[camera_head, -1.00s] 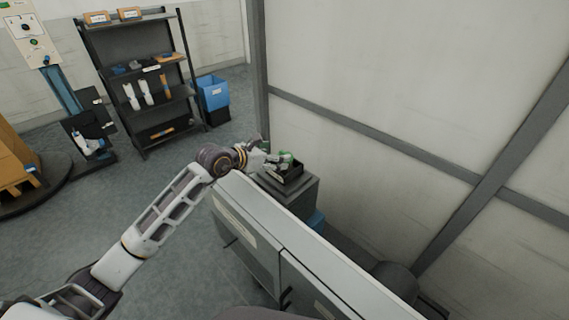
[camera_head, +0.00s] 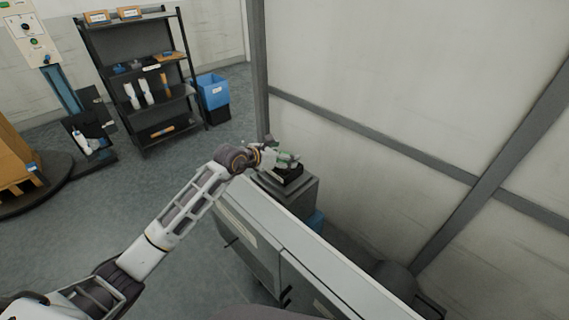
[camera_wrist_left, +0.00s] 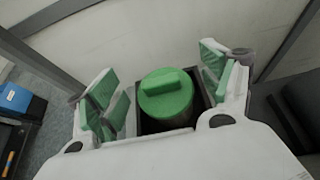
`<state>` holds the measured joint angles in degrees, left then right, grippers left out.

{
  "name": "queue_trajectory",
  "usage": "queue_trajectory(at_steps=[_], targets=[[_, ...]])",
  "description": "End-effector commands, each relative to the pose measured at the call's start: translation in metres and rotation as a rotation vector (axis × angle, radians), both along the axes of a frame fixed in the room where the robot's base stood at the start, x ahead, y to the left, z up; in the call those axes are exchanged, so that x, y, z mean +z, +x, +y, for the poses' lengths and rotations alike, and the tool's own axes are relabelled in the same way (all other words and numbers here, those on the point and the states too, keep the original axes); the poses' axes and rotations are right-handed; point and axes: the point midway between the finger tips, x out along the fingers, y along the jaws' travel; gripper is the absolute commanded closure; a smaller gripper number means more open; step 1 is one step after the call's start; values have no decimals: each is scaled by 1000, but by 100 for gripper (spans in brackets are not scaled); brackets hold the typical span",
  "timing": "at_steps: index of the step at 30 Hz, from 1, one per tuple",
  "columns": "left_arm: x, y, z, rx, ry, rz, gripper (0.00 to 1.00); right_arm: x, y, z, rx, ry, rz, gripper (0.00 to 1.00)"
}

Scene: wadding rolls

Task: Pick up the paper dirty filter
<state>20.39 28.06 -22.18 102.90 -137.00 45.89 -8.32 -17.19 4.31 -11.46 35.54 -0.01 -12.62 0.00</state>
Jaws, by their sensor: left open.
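The filter (camera_wrist_left: 166,97) shows in the left wrist view as a round part with a green top and a raised green bar across it. It sits in a dark open box (camera_wrist_left: 128,125). My left gripper (camera_wrist_left: 163,90) is open, with its green-padded fingers on either side of the filter and apart from it. In the head view my left gripper (camera_head: 288,160) is over the dark box (camera_head: 287,177) on a grey stand, and it hides the filter there. My right gripper is not in view.
A long grey cabinet (camera_head: 262,222) stands beside my left arm, in front of the grey stand (camera_head: 305,190). A panelled wall (camera_head: 400,80) rises close behind. A black shelf (camera_head: 140,75) and a blue bin (camera_head: 212,92) stand at the back left.

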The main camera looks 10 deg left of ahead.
Motion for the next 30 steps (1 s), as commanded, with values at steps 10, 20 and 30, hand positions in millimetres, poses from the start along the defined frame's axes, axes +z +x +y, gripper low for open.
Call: queue_trajectory(at_steps=[10, 20, 30], targets=[[-2, 3, -3, 0, 1, 0, 20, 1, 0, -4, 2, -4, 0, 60], [-2, 3, -2, 0, 1, 0, 30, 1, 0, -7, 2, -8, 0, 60], [-2, 3, -2, 0, 0, -1, 70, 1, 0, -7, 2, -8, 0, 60]])
